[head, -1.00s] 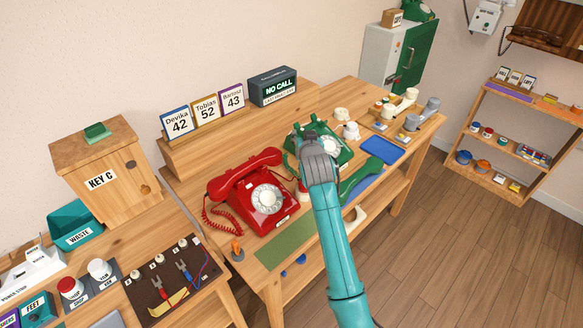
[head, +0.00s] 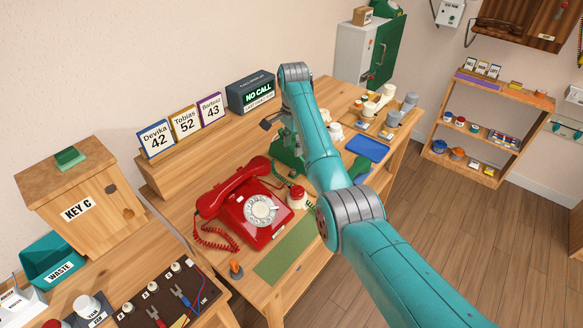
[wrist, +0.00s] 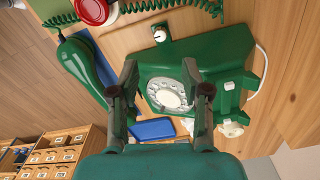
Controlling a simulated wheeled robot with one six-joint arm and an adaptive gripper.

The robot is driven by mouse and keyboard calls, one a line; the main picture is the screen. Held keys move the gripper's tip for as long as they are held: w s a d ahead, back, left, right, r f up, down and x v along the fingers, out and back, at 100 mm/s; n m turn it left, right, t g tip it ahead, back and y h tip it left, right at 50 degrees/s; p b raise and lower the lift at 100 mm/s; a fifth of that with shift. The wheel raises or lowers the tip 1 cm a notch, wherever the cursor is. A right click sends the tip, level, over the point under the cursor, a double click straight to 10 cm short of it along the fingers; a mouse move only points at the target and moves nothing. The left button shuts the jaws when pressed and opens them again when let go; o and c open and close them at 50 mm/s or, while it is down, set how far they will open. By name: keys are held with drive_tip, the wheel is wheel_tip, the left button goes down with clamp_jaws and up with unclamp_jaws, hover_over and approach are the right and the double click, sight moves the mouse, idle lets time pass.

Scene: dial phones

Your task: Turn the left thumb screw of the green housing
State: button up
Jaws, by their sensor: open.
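The green housing is the dial phone body (wrist: 217,52) in the wrist view, with a pale dial (wrist: 168,93). Its handset is off and lies to the left on the table (wrist: 84,66). A pale round knob (wrist: 231,129) sticks out at the housing's lower right, with a small white piece (wrist: 229,86) above it. I cannot tell which is the left thumb screw. My gripper (wrist: 160,72) is open and empty, its fingers either side of the dial in the picture; contact is unclear. In the head view the arm hides much of the housing (head: 287,158).
A red dial phone (head: 254,208) stands to the left of the housing in the head view. A small plate with a white knob (wrist: 159,35) lies by the housing. A blue tray (head: 368,149) and several cups are to the right. A NO CALL display box (head: 251,92) stands behind.

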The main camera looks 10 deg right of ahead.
sight(293, 170)
wheel_tip(293, 170, down, 10)
drive_tip(key=shift+f, duration=0.2)
drive_tip(key=shift+c, duration=0.3)
clamp_jaws()
